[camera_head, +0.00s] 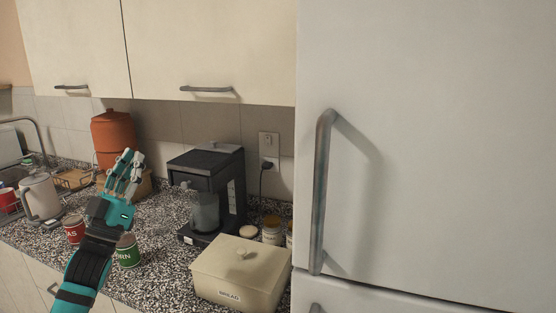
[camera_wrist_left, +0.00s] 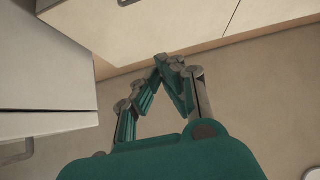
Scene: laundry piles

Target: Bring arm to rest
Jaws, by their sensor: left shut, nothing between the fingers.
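My left gripper (camera_head: 126,165) is raised above the counter in the head view, its teal arm coming in from the lower left. It points up and is in front of the orange container. In the left wrist view its fingertips (camera_wrist_left: 168,62) meet, with nothing between them. The wrist view behind the fingers shows plain wall and cabinet surfaces. My right gripper is in neither view.
A granite counter (camera_head: 160,218) holds a coffee machine (camera_head: 234,180), a bread box (camera_head: 240,268), a green can (camera_head: 127,251), a red can (camera_head: 74,230), a kettle (camera_head: 40,195) and an orange container (camera_head: 113,138). A large fridge (camera_head: 430,140) fills the right. Cabinets (camera_head: 210,45) hang above.

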